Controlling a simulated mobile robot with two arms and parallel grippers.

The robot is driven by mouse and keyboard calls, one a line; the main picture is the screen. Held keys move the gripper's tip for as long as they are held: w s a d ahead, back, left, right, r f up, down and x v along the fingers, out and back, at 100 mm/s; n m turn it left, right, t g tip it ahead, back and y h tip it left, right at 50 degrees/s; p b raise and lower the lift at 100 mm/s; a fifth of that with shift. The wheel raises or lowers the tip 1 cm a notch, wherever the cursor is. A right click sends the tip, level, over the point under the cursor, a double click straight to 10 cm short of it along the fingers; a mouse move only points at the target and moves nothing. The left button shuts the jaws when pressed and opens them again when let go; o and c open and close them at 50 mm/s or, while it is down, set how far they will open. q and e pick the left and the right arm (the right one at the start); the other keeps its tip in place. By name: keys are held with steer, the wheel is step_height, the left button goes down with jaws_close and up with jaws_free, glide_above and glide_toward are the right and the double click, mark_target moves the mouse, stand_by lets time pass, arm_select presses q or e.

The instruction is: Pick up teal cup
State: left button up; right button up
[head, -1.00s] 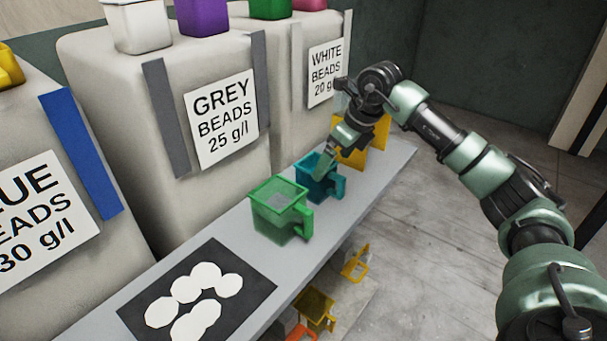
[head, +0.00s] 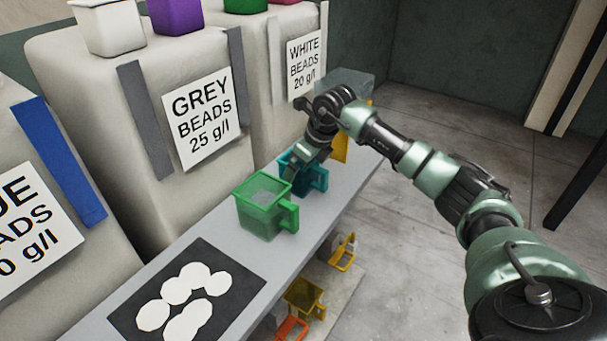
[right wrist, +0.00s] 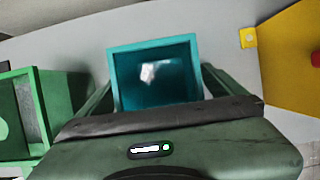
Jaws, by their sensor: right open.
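The teal cup (head: 316,180) stands upright on the grey shelf (head: 222,232), just behind the green cup (head: 263,212) in the head view. My right gripper (head: 299,178) is over it, pointing down, and hides part of its rim. In the right wrist view the teal cup (right wrist: 155,75) is seen from above, with a pale spot inside. The open fingers of my right gripper (right wrist: 158,92) lie on its left and right sides. I cannot tell whether they touch it. My left gripper is not in view.
The green cup's handle sits close to the teal cup. A yellow object (head: 341,148) stands just beyond. Large bead containers (head: 200,60) line the shelf's back. A dark mat with white discs (head: 217,283) lies nearer. More cups (head: 303,296) are on a lower level.

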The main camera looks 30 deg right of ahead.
steer(key=c, duration=1.5)
steer(key=shift+r, duration=0.15)
